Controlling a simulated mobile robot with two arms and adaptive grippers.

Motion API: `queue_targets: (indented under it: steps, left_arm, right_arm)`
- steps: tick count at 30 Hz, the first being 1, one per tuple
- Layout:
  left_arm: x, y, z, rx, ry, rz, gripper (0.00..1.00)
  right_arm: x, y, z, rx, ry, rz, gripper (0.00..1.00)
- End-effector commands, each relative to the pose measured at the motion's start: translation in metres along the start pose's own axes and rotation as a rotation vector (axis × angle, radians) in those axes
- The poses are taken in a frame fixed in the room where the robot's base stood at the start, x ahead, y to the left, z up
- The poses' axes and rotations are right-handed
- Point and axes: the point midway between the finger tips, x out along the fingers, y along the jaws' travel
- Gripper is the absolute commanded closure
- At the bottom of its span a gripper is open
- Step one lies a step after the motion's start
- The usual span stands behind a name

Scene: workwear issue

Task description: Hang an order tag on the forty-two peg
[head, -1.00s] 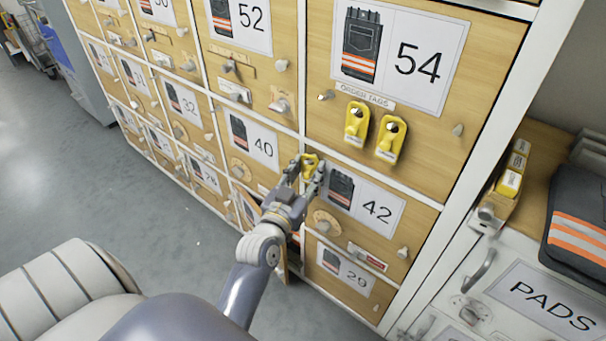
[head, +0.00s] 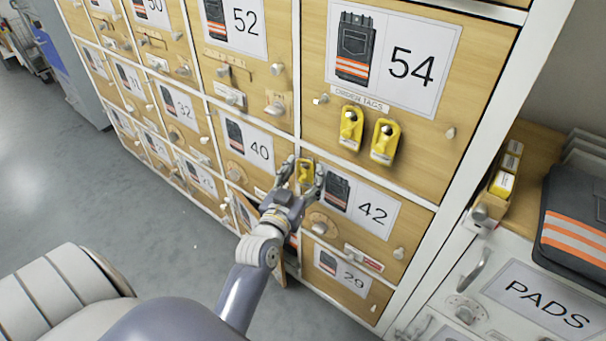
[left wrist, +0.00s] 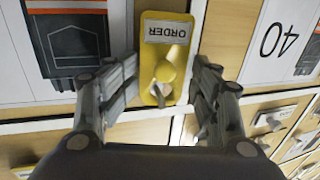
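A yellow order tag (head: 305,178) is at the upper left of the door marked 42 (head: 361,203). In the left wrist view the tag (left wrist: 166,52) appears upside down, flat against the door, with a peg through its lower part there. My left gripper (head: 304,166) is around the tag, one finger on each side. The wrist view shows its fingers spread, with narrow gaps to the tag. Two more yellow tags (head: 349,128) and (head: 384,142) hang on pegs under the "ORDER TAGS" label on door 54. My right gripper is out of view.
Doors around carry knobs and pegs that stick out. A narrow door (head: 244,211) stands ajar just left of my left forearm. A cabinet labelled PADS (head: 548,304) is at the right, with folded trousers on top.

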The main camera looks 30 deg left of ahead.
Motion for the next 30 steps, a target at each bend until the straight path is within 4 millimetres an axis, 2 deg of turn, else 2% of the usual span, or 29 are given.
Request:
queue_targets:
  steps: [9,14,30]
  left_arm:
    - [-0.001,0.001,0.002,-0.002,-0.005,0.003,0.39]
    - [-0.010,0.001,0.003,-0.001,-0.006,0.002,0.39]
    - [-0.099,0.002,0.003,-0.001,-0.008,0.004,0.39]
  right_arm:
    - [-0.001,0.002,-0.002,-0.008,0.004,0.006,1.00]
    - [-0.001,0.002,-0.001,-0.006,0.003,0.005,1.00]
    - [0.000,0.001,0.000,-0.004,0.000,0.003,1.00]
